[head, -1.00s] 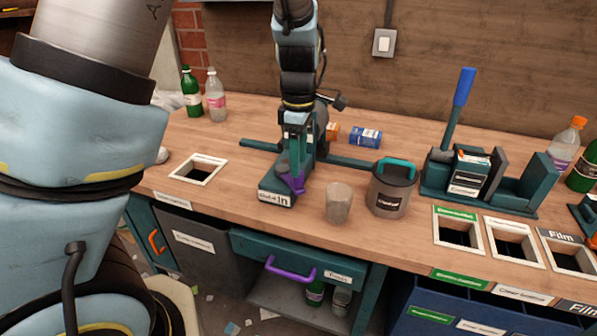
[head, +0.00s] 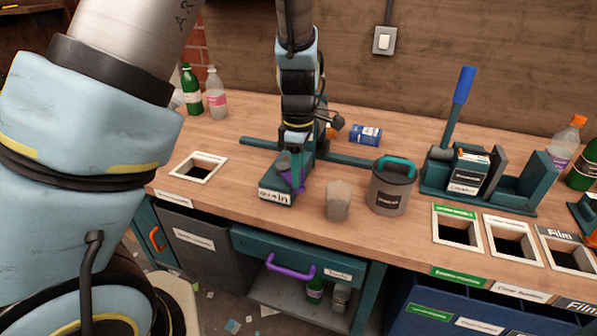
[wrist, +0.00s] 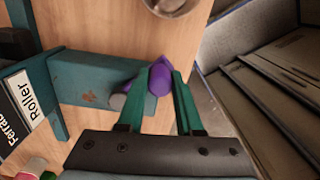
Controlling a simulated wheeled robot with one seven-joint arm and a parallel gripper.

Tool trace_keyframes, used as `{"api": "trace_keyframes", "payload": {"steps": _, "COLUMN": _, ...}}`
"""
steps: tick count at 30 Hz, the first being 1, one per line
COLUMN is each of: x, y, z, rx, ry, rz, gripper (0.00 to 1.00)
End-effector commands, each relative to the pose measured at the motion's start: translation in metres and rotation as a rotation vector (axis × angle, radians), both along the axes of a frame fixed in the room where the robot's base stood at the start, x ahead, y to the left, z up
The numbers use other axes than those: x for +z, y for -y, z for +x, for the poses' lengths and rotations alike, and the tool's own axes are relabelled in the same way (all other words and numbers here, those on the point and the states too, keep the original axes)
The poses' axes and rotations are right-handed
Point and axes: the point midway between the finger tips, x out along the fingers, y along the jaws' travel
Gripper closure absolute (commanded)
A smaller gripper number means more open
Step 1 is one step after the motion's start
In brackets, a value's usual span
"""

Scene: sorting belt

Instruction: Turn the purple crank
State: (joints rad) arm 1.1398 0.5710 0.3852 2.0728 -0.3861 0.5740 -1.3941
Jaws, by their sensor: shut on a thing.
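The purple crank (head: 298,182) is on the teal machine (head: 272,190) with a white label at its front, near the middle of the bench. My gripper (head: 292,168) reaches down to it from above. In the wrist view the crank's purple grip (wrist: 161,77) sits between the two teal fingers of my gripper (wrist: 160,88), which are shut on it. The machine's teal body (wrist: 90,78) extends to the left there. My wrist and fingers hide part of the crank and its arm in the head view.
A blue-handled lever press (head: 461,90) stands further right. A purple drawer handle (head: 290,272) is below.

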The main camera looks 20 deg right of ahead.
Motion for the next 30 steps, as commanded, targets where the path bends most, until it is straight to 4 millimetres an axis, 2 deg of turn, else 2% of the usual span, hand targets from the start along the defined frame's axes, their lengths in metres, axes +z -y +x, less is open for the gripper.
{"api": "trace_keyframes", "payload": {"steps": 1, "x": 0.0001, "y": 0.0, "z": -0.0001, "rx": 0.0, "ry": 0.0, "rz": 0.0, "gripper": 0.77}}
{"api": "trace_keyframes", "payload": {"steps": 7, "x": 0.0001, "y": 0.0, "z": -0.0002, "rx": 0.0, "ry": 0.0, "rz": 0.0, "gripper": 1.0}}
{"api": "trace_keyframes", "payload": {"steps": 30, "x": 0.0003, "y": 0.0001, "z": -0.0004, "rx": 0.0, "ry": -0.001, "rz": 0.0, "gripper": 1.0}}
